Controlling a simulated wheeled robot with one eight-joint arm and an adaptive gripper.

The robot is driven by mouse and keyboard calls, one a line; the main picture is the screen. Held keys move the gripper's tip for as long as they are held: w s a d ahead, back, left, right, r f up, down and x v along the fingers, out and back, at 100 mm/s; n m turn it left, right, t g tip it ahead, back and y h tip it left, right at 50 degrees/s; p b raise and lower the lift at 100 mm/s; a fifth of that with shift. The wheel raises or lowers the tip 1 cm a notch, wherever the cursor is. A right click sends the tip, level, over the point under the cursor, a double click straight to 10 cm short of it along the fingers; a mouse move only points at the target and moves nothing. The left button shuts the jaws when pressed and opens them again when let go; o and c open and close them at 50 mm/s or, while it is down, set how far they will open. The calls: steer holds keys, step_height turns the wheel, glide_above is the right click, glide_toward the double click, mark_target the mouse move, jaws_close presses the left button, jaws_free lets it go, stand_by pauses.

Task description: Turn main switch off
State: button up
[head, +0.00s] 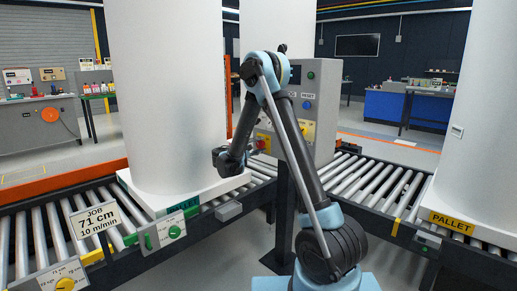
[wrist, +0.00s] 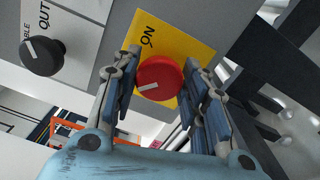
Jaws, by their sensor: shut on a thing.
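The main switch is a round red knob (wrist: 160,76) with a white pointer mark, on a yellow plate (wrist: 195,35) lettered ON, in the wrist view. The white mark lies toward the lower left of the knob, away from the ON lettering. My gripper (wrist: 163,62) has one finger on each side of the knob and is shut on it. In the head view, my arm stands before the grey control box (head: 325,103). The gripper's hold on the knob cannot be made out there.
A black knob (wrist: 42,55) sits left of the switch, near OUT lettering. In the head view, roller conveyors (head: 375,185) run on both sides of my arm. A large white tank (head: 165,95) stands on a pallet at left, another tank (head: 485,120) at right.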

steer(key=shift+f, duration=0.1)
steer(key=o, duration=1.1)
steer(key=v, duration=1.2)
